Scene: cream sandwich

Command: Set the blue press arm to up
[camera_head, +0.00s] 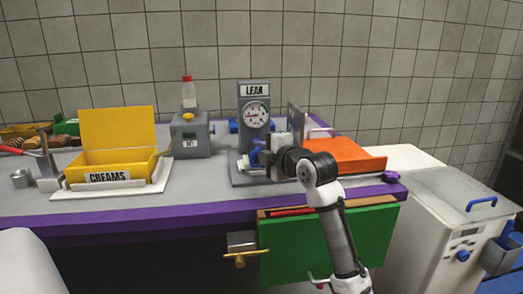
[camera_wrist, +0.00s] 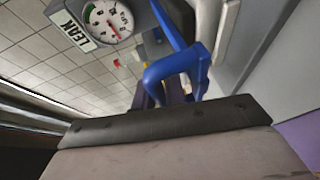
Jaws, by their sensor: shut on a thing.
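The leak tester (camera_head: 243,172) stands on the counter, a grey post with a LEAK sign and a round dial (camera_head: 256,114). The blue press arm (camera_head: 257,157) is low in front of it, partly hidden by my gripper (camera_head: 270,158). In the wrist view the press arm (camera_wrist: 174,66) is a bent blue bar close ahead, with the dial (camera_wrist: 108,21) at upper left. The dark fingers of my gripper (camera_wrist: 176,91) are shut on the blue bar; their tips are partly hidden behind it.
A grey plate (camera_head: 297,124) stands just right of the press, and an orange tray (camera_head: 347,156) lies further right. A yellow CREAMS box (camera_head: 113,178) and a grey device with a bottle (camera_head: 190,134) are left. An open green drawer (camera_head: 330,243) juts out below the counter.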

